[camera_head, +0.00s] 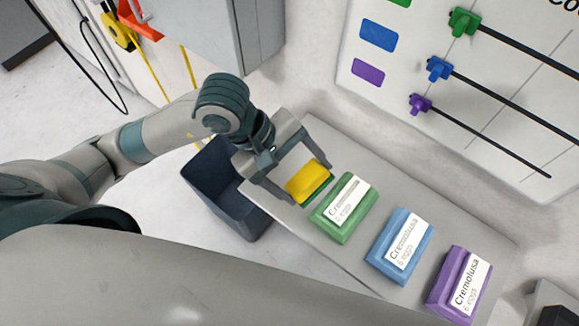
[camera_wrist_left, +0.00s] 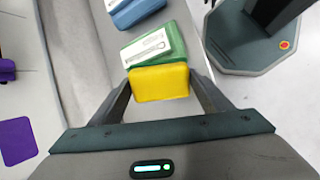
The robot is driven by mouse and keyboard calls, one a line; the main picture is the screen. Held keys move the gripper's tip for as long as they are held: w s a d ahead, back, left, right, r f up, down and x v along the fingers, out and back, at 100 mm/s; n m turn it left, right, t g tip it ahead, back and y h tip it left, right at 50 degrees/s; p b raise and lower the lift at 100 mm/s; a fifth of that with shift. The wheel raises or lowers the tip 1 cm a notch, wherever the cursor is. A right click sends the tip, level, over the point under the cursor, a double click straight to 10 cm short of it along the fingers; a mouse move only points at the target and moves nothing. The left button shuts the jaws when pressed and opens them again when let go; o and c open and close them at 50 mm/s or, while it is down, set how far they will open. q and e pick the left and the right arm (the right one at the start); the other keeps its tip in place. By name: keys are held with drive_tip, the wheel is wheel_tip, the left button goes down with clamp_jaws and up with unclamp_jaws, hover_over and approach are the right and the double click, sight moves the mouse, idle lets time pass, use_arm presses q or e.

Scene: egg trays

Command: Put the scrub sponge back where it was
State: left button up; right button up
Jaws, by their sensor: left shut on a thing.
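The scrub sponge (camera_head: 308,181) is yellow with a green underside. It is at the left end of the grey table, next to the green egg carton (camera_head: 345,210). My left gripper (camera_head: 306,187) is shut on the sponge, with one finger on each side. In the left wrist view the sponge (camera_wrist_left: 160,82) sits between the fingers of the left gripper (camera_wrist_left: 160,92), close beside the green carton (camera_wrist_left: 155,48). I cannot tell whether the sponge touches the table or the carton. My right gripper is not in view.
A blue carton (camera_head: 400,245) and a purple carton (camera_head: 460,285) stand further right on the table (camera_head: 375,161). A dark bin (camera_head: 222,190) stands by the table's left end. A white board with coloured sliders (camera_head: 480,90) is behind the table.

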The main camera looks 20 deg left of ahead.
use_arm(q)
drive_tip(key=s+a+n+g+y+p, duration=0.1)
drive_tip(key=a+y, duration=0.5)
drive_tip(key=a, duration=0.6)
drive_tip(key=s+n+p, duration=0.1)
drive_tip(key=n+p, duration=0.1)
drive_tip(key=p, duration=0.1)
drive_tip(key=shift+a+r, duration=0.2)
drive_tip(key=shift+r, duration=0.05)
drive_tip(key=shift+s, duration=0.1)
